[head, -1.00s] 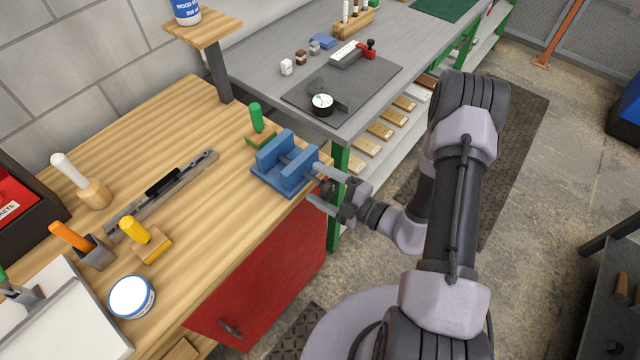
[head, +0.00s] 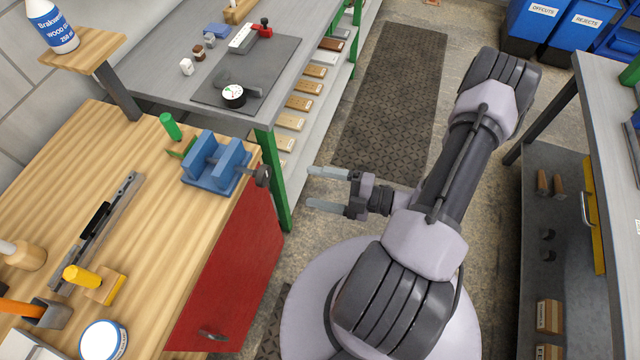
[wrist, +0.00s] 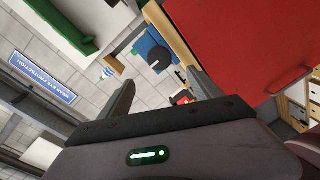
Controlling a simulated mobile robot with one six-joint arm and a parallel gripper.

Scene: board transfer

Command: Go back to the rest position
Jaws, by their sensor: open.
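My gripper (head: 327,189) is open and empty in the head view. Its two fingers point left, toward the wooden bench, with a clear gap between them. It hangs over the floor, apart from the blue vise (head: 215,163) at the bench's right edge.
The wooden bench (head: 215,230) with a red cabinet front (head: 235,270) stands at left. A grey table (head: 150,85) with a green leg (head: 272,180) stands behind. A grey bench (head: 605,140) is at right. Floor with a dark mat (head: 392,100) lies open between.

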